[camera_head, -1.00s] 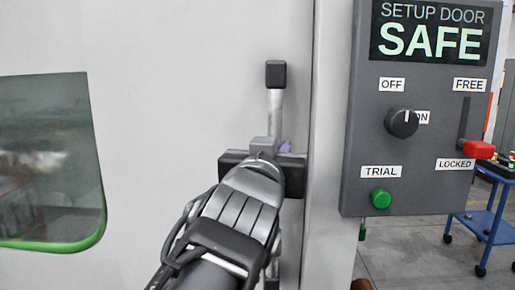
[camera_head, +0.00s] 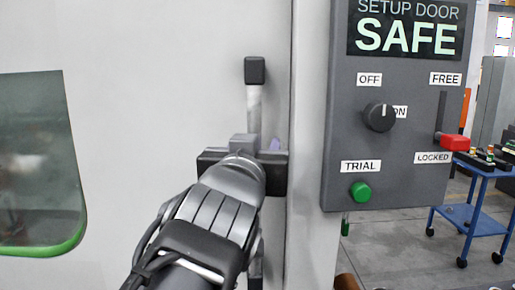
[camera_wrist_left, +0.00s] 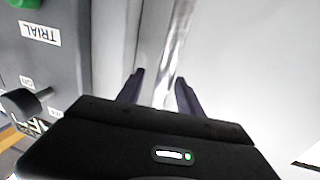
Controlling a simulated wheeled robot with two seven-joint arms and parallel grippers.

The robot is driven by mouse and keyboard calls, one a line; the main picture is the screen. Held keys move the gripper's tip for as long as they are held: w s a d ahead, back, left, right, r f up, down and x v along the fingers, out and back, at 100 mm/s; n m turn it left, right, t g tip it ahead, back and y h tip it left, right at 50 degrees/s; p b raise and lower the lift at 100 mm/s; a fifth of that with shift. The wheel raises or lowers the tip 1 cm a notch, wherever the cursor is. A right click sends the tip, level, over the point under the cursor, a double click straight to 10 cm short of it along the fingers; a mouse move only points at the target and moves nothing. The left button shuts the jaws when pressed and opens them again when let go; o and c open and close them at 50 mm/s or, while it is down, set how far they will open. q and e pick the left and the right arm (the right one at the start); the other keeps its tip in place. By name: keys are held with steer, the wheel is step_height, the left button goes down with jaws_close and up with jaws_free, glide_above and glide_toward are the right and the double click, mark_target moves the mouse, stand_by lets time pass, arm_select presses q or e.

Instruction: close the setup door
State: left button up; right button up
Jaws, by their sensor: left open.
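The setup door (camera_head: 150,110) is a pale panel with a dark, green-edged window (camera_head: 35,160) at left. Its right edge lies along the pale frame post (camera_head: 308,150), with only a thin dark line between them. The vertical handle bar (camera_head: 254,105) has black end mounts (camera_head: 255,70). My left gripper (camera_head: 262,150) is at the handle and hides its middle. In the left wrist view its two dark fingers (camera_wrist_left: 160,88) are apart, and the handle bar (camera_wrist_left: 180,40) runs between them. I cannot tell whether they touch it. My right gripper is out of view.
A grey control panel (camera_head: 345,110) right of the post reads SETUP DOOR SAFE. It carries a black knob (camera_head: 380,117), a green TRIAL button (camera_head: 361,192) and a red lever (camera_head: 453,142) beside LOCKED. A blue cart (camera_head: 478,220) stands on open floor at right.

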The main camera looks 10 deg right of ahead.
arm_select(q)
steer(key=b+v, duration=0.2)
steer(key=v, duration=0.5)
